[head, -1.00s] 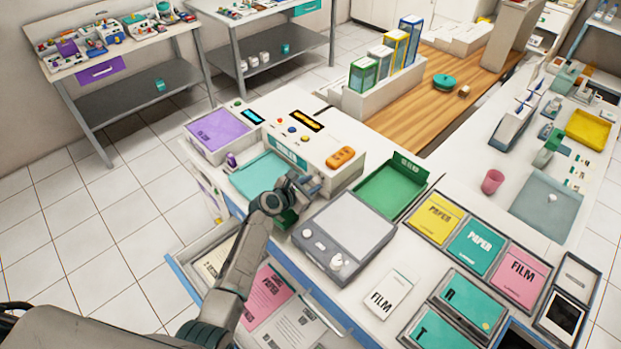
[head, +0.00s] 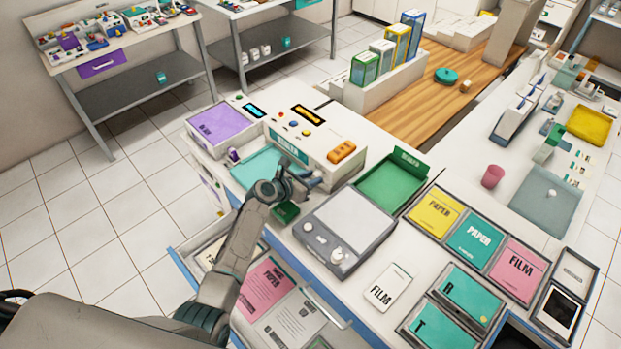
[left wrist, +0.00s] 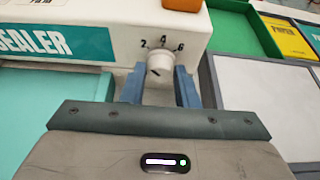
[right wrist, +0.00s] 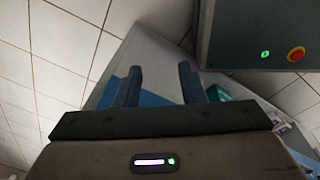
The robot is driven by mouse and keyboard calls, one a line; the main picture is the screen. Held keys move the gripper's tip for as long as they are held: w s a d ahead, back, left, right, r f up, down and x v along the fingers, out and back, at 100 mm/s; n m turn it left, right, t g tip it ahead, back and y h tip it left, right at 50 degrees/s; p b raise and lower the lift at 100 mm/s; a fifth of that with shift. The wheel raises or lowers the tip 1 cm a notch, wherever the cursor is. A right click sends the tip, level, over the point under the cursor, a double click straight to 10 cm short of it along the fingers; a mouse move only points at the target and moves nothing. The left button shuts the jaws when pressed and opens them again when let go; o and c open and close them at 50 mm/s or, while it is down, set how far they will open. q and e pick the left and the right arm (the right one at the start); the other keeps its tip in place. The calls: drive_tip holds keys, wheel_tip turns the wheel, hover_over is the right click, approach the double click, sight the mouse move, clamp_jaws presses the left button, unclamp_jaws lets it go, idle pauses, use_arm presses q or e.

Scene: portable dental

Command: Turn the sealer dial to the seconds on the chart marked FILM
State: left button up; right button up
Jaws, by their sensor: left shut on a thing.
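The white sealer (head: 318,152) stands on the counter with a teal SEALER label. Its white dial (left wrist: 160,66) is on the front face, with the numbers 2, 4 and 6 around it in the left wrist view. A small dark mark shows on the dial, but its setting is unclear. My left gripper (left wrist: 160,80) is shut on the dial, a finger on each side; in the head view it shows at the sealer's front (head: 308,182). My right gripper (right wrist: 158,80) is open and empty. Printed sheets (head: 267,287) lie in the open drawer; one reads PAPER, the seconds are unreadable.
A grey scale-like device (head: 345,225) and a green tray (head: 392,187) stand right of the sealer. A white FILM packet (head: 388,288) lies in front. A pink FILM pack (head: 520,265) sits further right. The open drawer (head: 184,262) juts out below my left arm.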

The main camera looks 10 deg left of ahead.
use_arm(q)
drive_tip(key=o, duration=0.9)
drive_tip(key=shift+o, duration=0.2)
drive_tip(key=shift+s+a+r, duration=0.1)
drive_tip(key=shift+s+a, duration=0.2)
drive_tip(key=shift+s, duration=0.1)
drive_tip(key=b+v, duration=0.2)
drive_tip(key=v, duration=0.6)
drive_tip(key=shift+s, duration=0.15)
drive_tip(key=shift+v, duration=0.8)
drive_tip(key=shift+r, duration=0.1)
